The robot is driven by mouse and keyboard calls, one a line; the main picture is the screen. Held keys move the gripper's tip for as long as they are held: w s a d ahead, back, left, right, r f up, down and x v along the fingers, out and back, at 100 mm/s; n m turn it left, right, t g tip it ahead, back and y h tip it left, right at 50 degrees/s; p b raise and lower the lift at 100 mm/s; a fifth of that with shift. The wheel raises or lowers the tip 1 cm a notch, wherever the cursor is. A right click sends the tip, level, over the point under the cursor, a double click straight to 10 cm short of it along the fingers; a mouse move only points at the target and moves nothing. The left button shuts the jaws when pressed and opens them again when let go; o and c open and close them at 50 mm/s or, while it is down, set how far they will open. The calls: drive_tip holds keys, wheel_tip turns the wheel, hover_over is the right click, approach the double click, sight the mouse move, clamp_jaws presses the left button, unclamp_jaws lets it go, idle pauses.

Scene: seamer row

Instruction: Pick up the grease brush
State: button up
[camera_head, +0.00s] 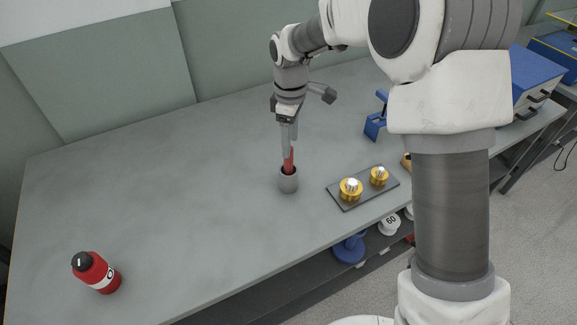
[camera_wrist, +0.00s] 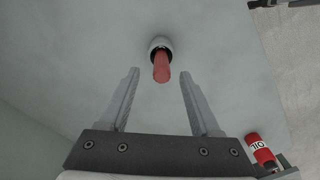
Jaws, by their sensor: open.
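The grease brush (camera_head: 289,163) shows as a red handle standing up out of a small grey cup (camera_head: 288,184) on the bench. In the wrist view the red handle (camera_wrist: 161,67) points toward the camera, with the cup (camera_wrist: 157,43) around its lower end. The bristle end is hidden in the cup. My gripper (camera_head: 288,147) points down at the handle from above. In the wrist view my gripper (camera_wrist: 160,75) is open, with one finger on each side of the handle's line and a gap on both sides.
A red oil bottle (camera_head: 96,272) stands at the bench's front left. A dark tray (camera_head: 346,205) with two yellow-and-silver parts lies right of the cup. A blue stand (camera_head: 375,124) and a blue drawer box (camera_head: 535,80) are farther right.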

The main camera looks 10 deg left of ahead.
sight(288, 162)
drive_tip(key=shift+s+a+f, duration=0.1)
drive_tip(key=shift+f, duration=1.45)
drive_tip(key=shift+a+f, duration=0.1)
drive_tip(key=shift+f, duration=1.45)
clamp_jaws()
